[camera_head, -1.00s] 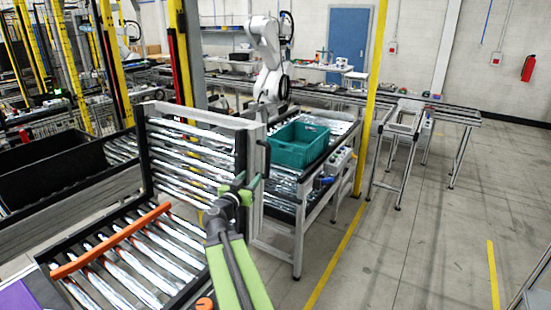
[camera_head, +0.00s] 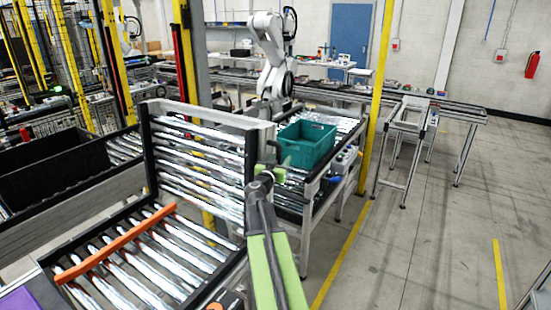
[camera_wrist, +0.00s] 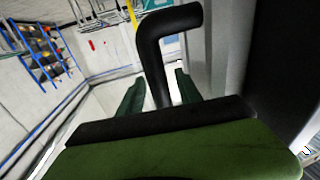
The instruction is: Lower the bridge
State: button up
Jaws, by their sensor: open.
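The bridge (camera_head: 200,165) is a roller section in a grey and black frame, standing upright at the end of the lower roller conveyor. A black bent handle (camera_wrist: 165,60) stands between the two dark green fingers of my gripper (camera_wrist: 158,92) in the wrist view. The fingers are apart, one on each side of the handle, and I cannot tell whether either touches it. In the head view my gripper (camera_head: 265,178) is at the bridge's right edge, largely hidden behind my own arm. The handle (camera_head: 279,150) shows only in part there.
A teal crate (camera_head: 306,144) sits on the roller conveyor behind the bridge. An orange bar (camera_head: 115,244) lies across the near rollers (camera_head: 150,262). A yellow post (camera_head: 378,100) stands right of the crate. The floor (camera_head: 420,240) to the right is clear.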

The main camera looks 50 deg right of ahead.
jog(key=shift+w+d, duration=0.15)
jog(key=shift+d, duration=0.4)
jog(key=shift+a, duration=0.1)
jog(key=shift+c, duration=0.3)
jog(key=shift+w+a, duration=0.1)
jog(key=shift+w, duration=0.05)
grip_shut()
dwell(0.4)
